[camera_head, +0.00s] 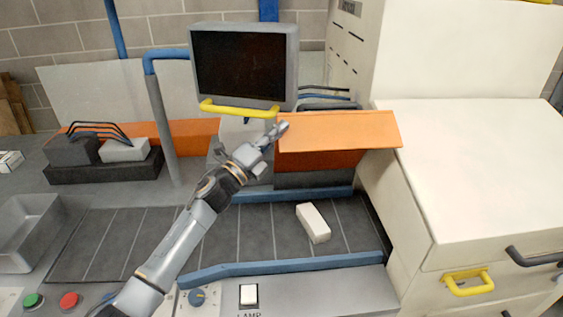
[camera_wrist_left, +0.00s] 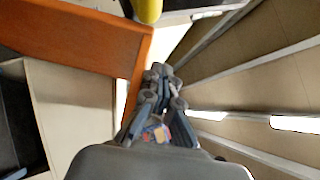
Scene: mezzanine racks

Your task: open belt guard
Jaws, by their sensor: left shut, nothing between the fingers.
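The orange belt guard (camera_head: 340,130) is at the mouth of the housing over the conveyor, left of the big white cabinet. Its lit upper panel slopes outward, with a darker orange face and a dark grey face below it. My left gripper (camera_head: 279,130) is shut and empty at the guard's left edge; I cannot tell whether it touches. In the left wrist view the closed fingertips (camera_wrist_left: 163,74) lie close beside the orange panel's edge (camera_wrist_left: 95,38). My right gripper is not in view.
A monitor (camera_head: 242,65) with a yellow handle (camera_head: 238,109) hangs just above my left gripper. A white block (camera_head: 313,223) lies on the dark conveyor (camera_head: 255,240) between blue rails. The white cabinet (camera_head: 470,170) bounds the right. A grey tray (camera_head: 25,235) sits at left.

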